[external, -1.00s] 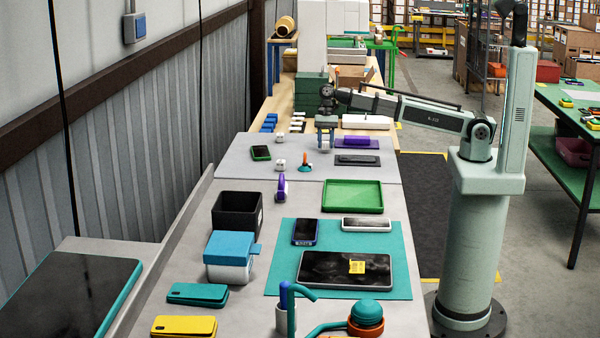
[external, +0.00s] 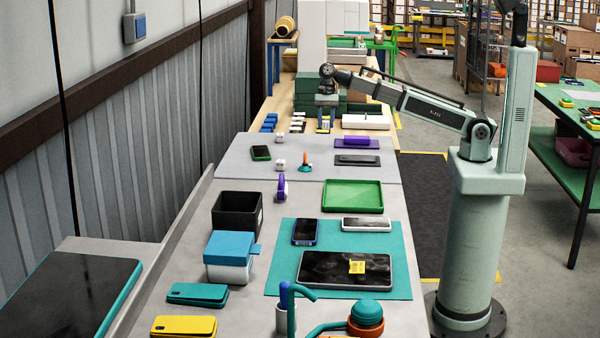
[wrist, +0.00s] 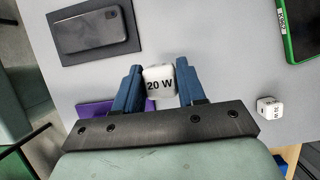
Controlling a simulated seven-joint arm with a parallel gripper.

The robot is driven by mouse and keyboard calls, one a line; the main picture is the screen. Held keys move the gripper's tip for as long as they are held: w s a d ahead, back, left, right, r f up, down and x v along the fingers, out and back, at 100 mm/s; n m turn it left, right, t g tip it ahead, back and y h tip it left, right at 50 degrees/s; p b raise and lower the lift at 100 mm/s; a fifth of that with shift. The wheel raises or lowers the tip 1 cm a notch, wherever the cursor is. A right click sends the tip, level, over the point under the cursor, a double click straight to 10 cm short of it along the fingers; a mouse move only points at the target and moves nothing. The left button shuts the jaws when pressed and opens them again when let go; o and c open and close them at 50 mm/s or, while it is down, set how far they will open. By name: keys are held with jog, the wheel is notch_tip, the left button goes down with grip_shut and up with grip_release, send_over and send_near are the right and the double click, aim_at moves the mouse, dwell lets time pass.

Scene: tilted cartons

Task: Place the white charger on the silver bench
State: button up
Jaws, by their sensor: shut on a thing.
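My gripper (wrist: 158,95) is shut on a white cube-shaped charger (wrist: 160,86) marked "20 W", held between its two blue fingers. In the external view my gripper (external: 326,125) hangs raised, near the far edge of the light silver-grey bench top (external: 225,150). In the wrist view the grey surface shows below the held charger, with a gap. Another small white cube (wrist: 269,107) lies on that surface to the right; it also shows in the external view (external: 280,137).
A black phone (wrist: 92,30) on a dark mat, a purple item (external: 356,142) and a green-edged phone (external: 261,153) lie on the grey top. More small white chargers (external: 280,165) stand nearby. A wooden table with green boxes (external: 308,85) is behind.

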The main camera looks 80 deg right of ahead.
aim_at(325, 156)
jog(key=shift+d+f+x, duration=0.1)
jog(key=shift+d+x, duration=0.05)
jog(key=shift+x, duration=1.5)
jog(key=shift+d+f+x, duration=0.1)
jog(key=shift+d+x, duration=0.1)
jog(key=shift+x, duration=1.5)
jog(key=shift+d+x, duration=0.15)
jog(key=shift+x, duration=1.5)
jog(key=shift+f, duration=0.15)
jog(key=o, duration=1.1)
jog(key=shift+o, duration=0.2)
jog(key=v, duration=1.2)
jog(key=shift+d, duration=0.1)
